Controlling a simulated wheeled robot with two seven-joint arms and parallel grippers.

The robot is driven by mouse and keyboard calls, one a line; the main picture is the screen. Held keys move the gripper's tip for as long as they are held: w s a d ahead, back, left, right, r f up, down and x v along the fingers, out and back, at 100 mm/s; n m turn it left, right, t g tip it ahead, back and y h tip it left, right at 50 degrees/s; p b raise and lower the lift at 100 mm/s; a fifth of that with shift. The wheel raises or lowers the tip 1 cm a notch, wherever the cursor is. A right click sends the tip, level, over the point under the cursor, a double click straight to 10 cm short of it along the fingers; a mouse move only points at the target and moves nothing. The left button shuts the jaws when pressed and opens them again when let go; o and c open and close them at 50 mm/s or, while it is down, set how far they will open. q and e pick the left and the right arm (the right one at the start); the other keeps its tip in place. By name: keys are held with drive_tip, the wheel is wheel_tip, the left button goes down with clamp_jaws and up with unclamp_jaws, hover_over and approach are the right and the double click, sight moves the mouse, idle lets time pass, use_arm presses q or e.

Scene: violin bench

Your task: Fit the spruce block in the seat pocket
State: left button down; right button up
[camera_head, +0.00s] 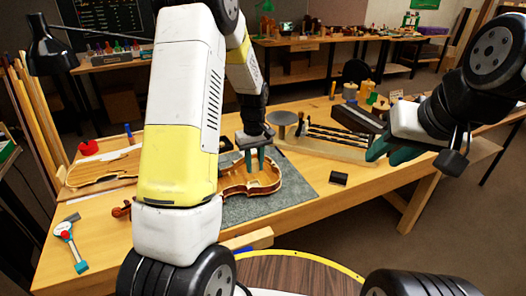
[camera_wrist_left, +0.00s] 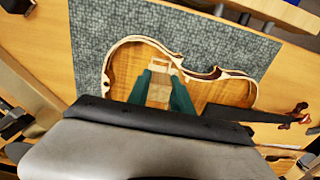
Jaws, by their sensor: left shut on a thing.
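The open violin body (camera_head: 262,184) lies on a grey mat, its hollow facing up. It also shows in the left wrist view (camera_wrist_left: 222,92). My left gripper (camera_head: 251,160) points down into the hollow. In the left wrist view its green fingers (camera_wrist_left: 163,92) are shut on the pale spruce block (camera_wrist_left: 158,93), low inside the body near the rim. The seat pocket cannot be made out clearly, and I cannot tell whether the block touches it. My right gripper (camera_head: 391,153) hangs over the bench's right part, its fingers apart and empty.
The grey mat (camera_head: 297,187) lies on the wooden bench (camera_head: 100,240). The bench's front right is clear.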

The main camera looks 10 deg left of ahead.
sight(255, 172)
use_arm(q)
drive_tip(key=shift+f, duration=2.15)
drive_tip(key=shift+f, duration=0.95)
drive_tip(key=c, duration=1.1)
unclamp_jaws()
drive_tip(key=shift+o, duration=0.2)
drive_tip(key=shift+a, duration=0.1)
drive_tip(key=shift+r, duration=3.95)
drive_tip(key=shift+w, duration=0.1)
